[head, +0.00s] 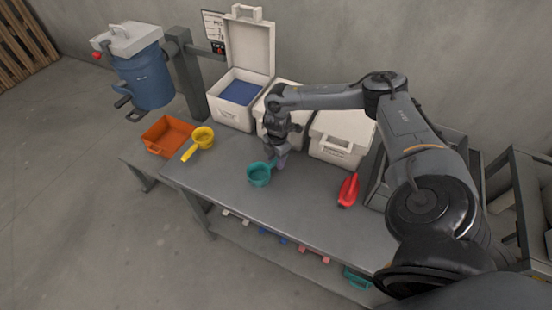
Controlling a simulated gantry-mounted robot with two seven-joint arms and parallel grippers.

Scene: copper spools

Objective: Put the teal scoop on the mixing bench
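The teal scoop (259,176) is a round cup with a short handle pointing right and up toward my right gripper. It is over the grey bench (228,198), near its front edge; I cannot tell if it rests on the top or is just above it. My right gripper (280,160) points down at the scoop's handle end. Its fingers are small and dark here, and whether they are closed on the handle is not clear. My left gripper is not in view.
An orange tray (166,137) and a yellow scoop (203,137) are at the bench's left. An open white bin (231,110) with blue contents and a closed white bin (338,145) stand behind. A red scoop (348,190) lies right. A blue mixer (144,82) stands back left.

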